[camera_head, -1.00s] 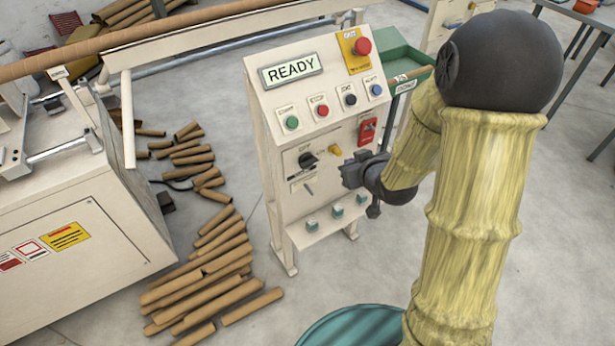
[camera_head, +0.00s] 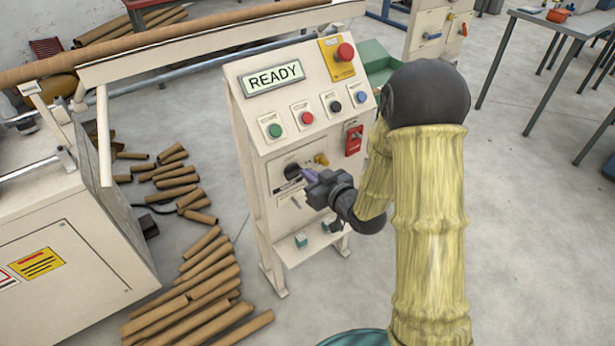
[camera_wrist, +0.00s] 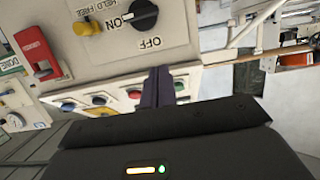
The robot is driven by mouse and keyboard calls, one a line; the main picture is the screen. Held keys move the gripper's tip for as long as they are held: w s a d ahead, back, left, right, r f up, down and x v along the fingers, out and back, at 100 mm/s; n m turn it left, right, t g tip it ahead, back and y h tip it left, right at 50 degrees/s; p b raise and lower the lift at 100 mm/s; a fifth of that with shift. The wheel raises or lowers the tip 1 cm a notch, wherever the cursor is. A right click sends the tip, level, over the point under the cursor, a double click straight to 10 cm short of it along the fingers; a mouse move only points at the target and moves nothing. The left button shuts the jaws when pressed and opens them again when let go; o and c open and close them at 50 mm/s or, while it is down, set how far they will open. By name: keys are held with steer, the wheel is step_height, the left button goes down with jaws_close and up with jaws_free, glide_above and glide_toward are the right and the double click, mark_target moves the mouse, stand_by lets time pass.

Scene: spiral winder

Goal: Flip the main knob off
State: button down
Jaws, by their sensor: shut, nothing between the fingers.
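The main knob (camera_head: 292,170) is a black round knob on the cream control panel, partly covered by my gripper in the head view. In the wrist view the same knob (camera_wrist: 142,14) shows upside down at the top, with ON and OFF labels. Its white mark appears to point toward ON. My gripper (camera_head: 306,174) is shut and empty, just right of the knob in the head view. In the wrist view its dark purple fingers (camera_wrist: 160,72) appear below the OFF label, apart from the knob in the picture. Whether they touch the panel I cannot tell.
The panel (camera_head: 258,212) has a READY display (camera_head: 272,79), several push buttons and a red emergency button (camera_head: 345,51). A yellow knob (camera_head: 321,160) and a red switch (camera_head: 354,140) are close to my gripper. Cardboard tubes (camera_head: 205,300) lie on the floor at left.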

mark_target(286, 170)
steer(key=x, duration=0.7)
steer(key=shift+w+a, duration=0.15)
steer(key=shift+w, duration=0.05)
steer(key=f, duration=0.3)
steer(key=shift+w+a+f, duration=0.2)
steer(key=shift+w, duration=0.15)
steer(key=shift+f, duration=0.45)
steer(key=shift+w+d+f, duration=0.1)
steer(key=shift+d, duration=0.05)
steer(key=shift+s+a, duration=0.25)
